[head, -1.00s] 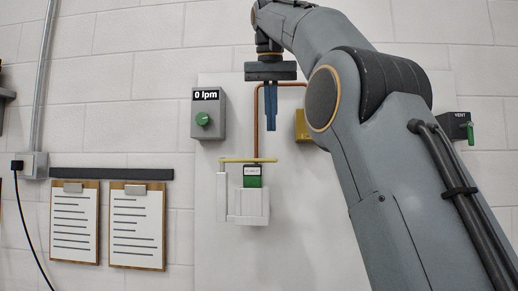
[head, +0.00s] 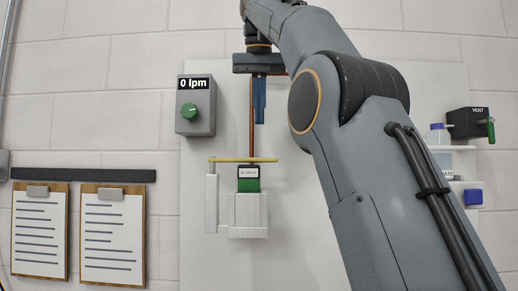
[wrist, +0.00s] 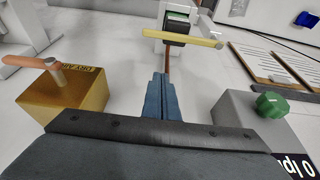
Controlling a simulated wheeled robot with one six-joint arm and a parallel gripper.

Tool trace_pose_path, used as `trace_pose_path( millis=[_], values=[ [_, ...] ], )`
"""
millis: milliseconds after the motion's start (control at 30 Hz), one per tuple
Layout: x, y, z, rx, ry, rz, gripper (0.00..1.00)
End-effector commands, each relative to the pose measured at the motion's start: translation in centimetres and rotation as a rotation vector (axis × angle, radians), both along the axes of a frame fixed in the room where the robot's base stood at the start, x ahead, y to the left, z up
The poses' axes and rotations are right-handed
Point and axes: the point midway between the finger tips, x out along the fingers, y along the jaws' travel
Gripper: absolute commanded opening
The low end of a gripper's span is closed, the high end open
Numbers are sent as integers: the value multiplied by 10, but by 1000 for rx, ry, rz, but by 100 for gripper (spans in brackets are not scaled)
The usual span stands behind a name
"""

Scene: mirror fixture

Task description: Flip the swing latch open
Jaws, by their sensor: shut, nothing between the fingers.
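The swing latch is a yellow bar (head: 243,160) lying level across the top of a white wall fixture (head: 248,212). A green and black piece with a white label (head: 248,183) sits in the fixture, below the bar. In the wrist view the yellow bar (wrist: 185,36) crosses beyond my fingertips, in front of the dark labelled piece (wrist: 177,24). My gripper (head: 260,121) is shut and empty, its blue fingers pointing down. It is above the bar, toward its right half, with a gap between. It also shows in the wrist view (wrist: 161,78).
A grey box with a green knob (head: 195,105) reading 0 lpm is left of my fingers. A copper pipe (head: 251,135) runs down beside them. A brass block (wrist: 70,100) shows in the wrist view. Clipboards (head: 113,235) hang at left; a VENT box (head: 470,122) is at right.

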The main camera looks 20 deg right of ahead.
Motion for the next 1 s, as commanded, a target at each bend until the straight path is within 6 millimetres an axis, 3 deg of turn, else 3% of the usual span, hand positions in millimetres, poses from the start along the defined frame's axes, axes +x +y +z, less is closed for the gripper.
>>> trace_pose_path(
  millis=[700, 1000],
  values=[
    [31, -11, -97, 1, 2, 0, 0],
    [-2, 0, -92, 0, 0, 1, 0]
  ],
)
